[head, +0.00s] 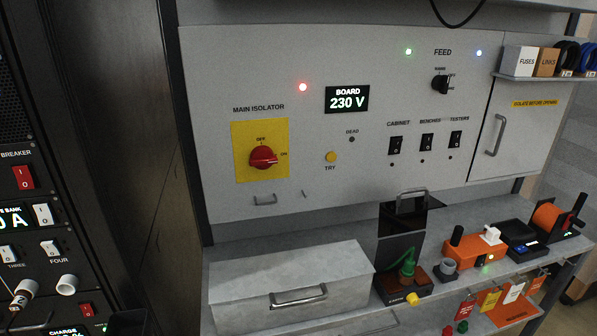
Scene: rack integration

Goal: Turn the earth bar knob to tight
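No earth bar label is readable. On the shelf below the white panel, a small brown and black block (396,287) holds a green plug or clamp (408,266) with a green lead. A yellow knob (412,299) sits on its front right corner. I cannot tell from its face whether this knob is tight or loose. Neither of my grippers is in view, and nothing touches the knob.
The panel carries a red main isolator handle (263,157) on a yellow plate and a display (347,99) reading 230 V. A grey lidded box (290,284) stands left of the block. A grey socket (447,269) and an orange unit (475,249) stand right. Tags hang below the shelf.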

